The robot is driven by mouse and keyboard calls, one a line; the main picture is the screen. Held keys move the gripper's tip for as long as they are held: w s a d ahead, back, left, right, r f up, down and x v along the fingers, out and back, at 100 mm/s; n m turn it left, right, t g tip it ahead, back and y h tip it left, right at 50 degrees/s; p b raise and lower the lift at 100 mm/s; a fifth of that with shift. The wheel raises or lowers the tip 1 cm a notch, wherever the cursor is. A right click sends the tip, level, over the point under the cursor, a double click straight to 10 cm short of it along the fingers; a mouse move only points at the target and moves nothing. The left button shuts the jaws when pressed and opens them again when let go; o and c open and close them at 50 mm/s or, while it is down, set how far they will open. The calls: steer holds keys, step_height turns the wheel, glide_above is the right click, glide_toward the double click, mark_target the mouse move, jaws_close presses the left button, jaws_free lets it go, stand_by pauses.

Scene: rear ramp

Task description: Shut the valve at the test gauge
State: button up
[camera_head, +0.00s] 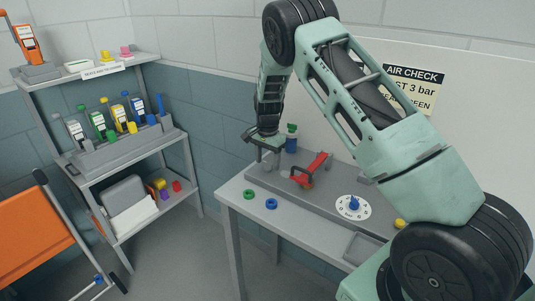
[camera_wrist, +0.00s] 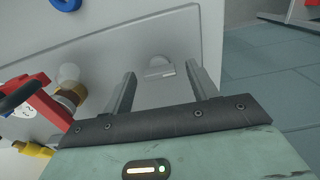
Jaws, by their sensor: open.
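A red lever (camera_head: 318,163), which looks like the valve handle, stands on the grey panel of the bench. In the wrist view a red lever (camera_wrist: 47,103) shows at the left edge, with a white dial (camera_wrist: 24,110), partly hidden, beside it. A brass fitting with a pale round top (camera_wrist: 70,75) is close by. My gripper (camera_head: 267,160) is over the left end of the panel, left of the red lever and apart from it. In the wrist view my gripper (camera_wrist: 160,70) has its fingers spread and holds nothing; a small grey fitting (camera_wrist: 158,68) shows between them.
A green-capped blue bottle (camera_head: 291,140) stands behind my gripper. A green ring (camera_head: 249,194) and a blue ring (camera_head: 271,203) lie at the bench's front edge. A blue knob on a white disc (camera_head: 353,205) is right of the lever. Shelves (camera_head: 130,160) stand at left.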

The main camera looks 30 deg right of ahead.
mark_target(268, 163)
step_height(268, 163, up, 17)
steer(key=b, duration=0.2)
steer(key=shift+r+b, duration=0.2)
steer(key=shift+b, duration=0.15)
stand_by(0.3)
steer(key=s+a+n+y, duration=0.1)
steer(key=s+a+n, duration=0.5)
steer(key=s+a, duration=0.45)
steer(key=s+a+n+y, duration=0.1)
steer(key=s+a+n, duration=0.5)
steer(key=a, duration=0.8)
steer(key=s+a+f+n, duration=0.1)
steer(key=s+n, duration=0.4)
steer(key=s, duration=0.6)
steer(key=s+a+f+n+h, duration=0.1)
steer(key=s+a+n, duration=0.3)
steer(key=s, duration=0.8)
steer(key=shift+f+n, duration=0.5)
